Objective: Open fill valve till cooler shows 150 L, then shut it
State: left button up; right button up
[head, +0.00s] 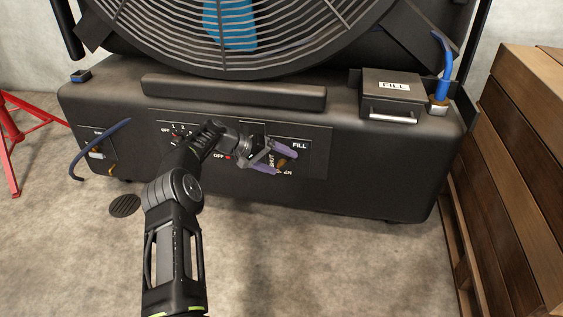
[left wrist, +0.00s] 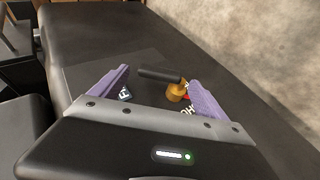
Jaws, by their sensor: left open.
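The cooler (head: 370,180) is a dark grey box with a fan grille on top. Its front panel carries a FILL label (head: 300,145) and the fill valve (head: 281,162), largely covered by my gripper. In the left wrist view the valve has a brass body (left wrist: 174,92) and a dark lever (left wrist: 158,74). My left gripper (head: 286,163) is open, its purple fingers at the panel on either side of the valve. In the left wrist view the lever lies between the fingers (left wrist: 160,76), apparently without being gripped. No litre reading can be made out. My right gripper is out of view.
A lidded FILL box (head: 391,92) and a blue hose (head: 445,65) sit at the cooler's top right. Switches (head: 174,133) are left of the valve. Wooden crates (head: 520,170) stand close on the right. A floor drain (head: 125,205) lies left.

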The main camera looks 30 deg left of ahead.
pick_arm(q)
jog(key=p+v, duration=0.2)
jog(key=v, duration=0.4)
jog(key=shift+s+a+r, duration=0.15)
jog(key=shift+s, duration=0.05)
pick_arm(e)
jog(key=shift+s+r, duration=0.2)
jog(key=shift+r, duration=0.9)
